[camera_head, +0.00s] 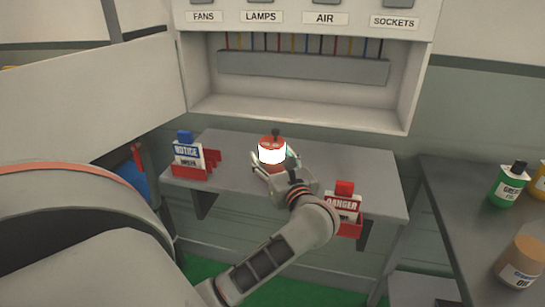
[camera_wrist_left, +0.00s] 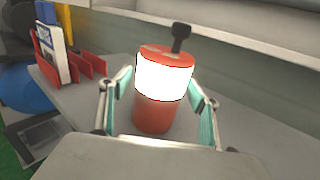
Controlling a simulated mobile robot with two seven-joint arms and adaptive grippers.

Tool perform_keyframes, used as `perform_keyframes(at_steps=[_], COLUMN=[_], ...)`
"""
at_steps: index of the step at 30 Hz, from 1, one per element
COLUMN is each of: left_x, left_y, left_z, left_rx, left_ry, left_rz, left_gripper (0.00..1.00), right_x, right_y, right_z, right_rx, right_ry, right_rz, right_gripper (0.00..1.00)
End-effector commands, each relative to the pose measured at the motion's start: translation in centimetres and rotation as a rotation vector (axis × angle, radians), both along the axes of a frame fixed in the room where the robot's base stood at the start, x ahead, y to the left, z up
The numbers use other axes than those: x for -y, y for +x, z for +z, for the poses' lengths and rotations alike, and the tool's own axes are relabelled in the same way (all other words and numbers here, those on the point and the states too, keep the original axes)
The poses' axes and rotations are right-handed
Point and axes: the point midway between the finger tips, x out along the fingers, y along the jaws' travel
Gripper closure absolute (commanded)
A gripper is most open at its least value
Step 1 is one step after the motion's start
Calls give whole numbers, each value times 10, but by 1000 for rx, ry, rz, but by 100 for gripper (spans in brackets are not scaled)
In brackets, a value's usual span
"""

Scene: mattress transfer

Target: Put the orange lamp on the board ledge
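The orange lamp (camera_head: 272,143), a red-orange cylinder with a glowing white band and a dark knob on top, stands upright on a grey shelf (camera_head: 225,150) below the board. It also shows in the left wrist view (camera_wrist_left: 152,112). My left gripper (camera_head: 274,157) is at the lamp. In the left wrist view its teal-padded fingers (camera_wrist_left: 160,98) are spread on both sides of the lamp, with small gaps visible. The board ledge (camera_head: 300,113) is the pale sill of the open cabinet, above and behind the lamp. My right gripper is out of view.
A blue NOTICE tag in a red holder (camera_head: 192,160) stands left on the shelf, and a red DANGER tag (camera_head: 343,205) stands right. A dark table (camera_head: 450,205) with bottles is at the right. The ledge looks clear.

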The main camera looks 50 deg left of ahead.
Motion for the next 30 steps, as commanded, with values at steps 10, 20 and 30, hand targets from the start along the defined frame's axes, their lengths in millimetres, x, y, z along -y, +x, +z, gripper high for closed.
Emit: perform_keyframes(at_steps=[10, 20, 30], left_x=[6, 65, 106], left_y=[-2, -30, -49], left_z=[4, 1, 3], left_rx=[0, -3, -2], left_ry=[-2, -5, -1], left_rz=[-2, -2, -1], left_gripper=[38, 38, 38], right_x=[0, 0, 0], right_y=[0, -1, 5], right_z=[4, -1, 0], right_rx=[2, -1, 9], right_ry=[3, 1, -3], right_rz=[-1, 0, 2], right_gripper=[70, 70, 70])
